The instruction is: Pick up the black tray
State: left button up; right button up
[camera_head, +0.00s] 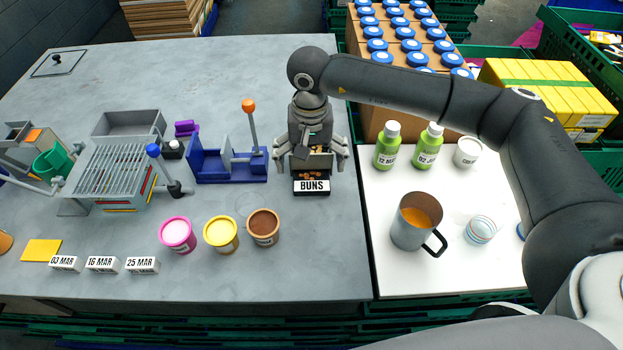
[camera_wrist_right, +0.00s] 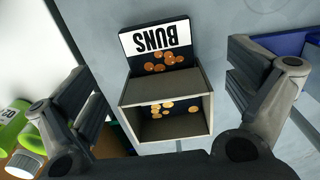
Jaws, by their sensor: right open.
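The only dark tray-like thing by my gripper is a black box (camera_head: 312,176) with a white BUNS label. It stands on the grey table's right part. In the right wrist view the black box (camera_wrist_right: 151,72) has an open compartment with several small orange-brown pieces inside and more pieces by the label. My right gripper (camera_head: 311,158) is open above it, with one finger at each side. In the right wrist view the gripper (camera_wrist_right: 170,85) shows gaps between both fingers and the box. The gripper hides part of the box in the head view. My left gripper is out of view.
A blue holder with an orange-knobbed lever (camera_head: 249,106) stands left of the box. A brown-topped cup (camera_head: 263,228) is in front to the left. Green bottles (camera_head: 387,146) and a metal mug (camera_head: 408,232) stand on the white table at right. The grey table's back is mostly clear.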

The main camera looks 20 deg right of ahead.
aim_at(311, 181)
notch_tip(311, 181, down, 5)
jog(key=p, duration=0.2)
jog(key=shift+d+f+p, duration=0.1)
jog(key=shift+d+p, duration=0.05)
jog(key=shift+p, duration=0.25)
jog(key=shift+f, duration=0.4)
jog(key=shift+c, duration=0.3)
jog(key=c, duration=1)
jog(key=shift+c, duration=0.2)
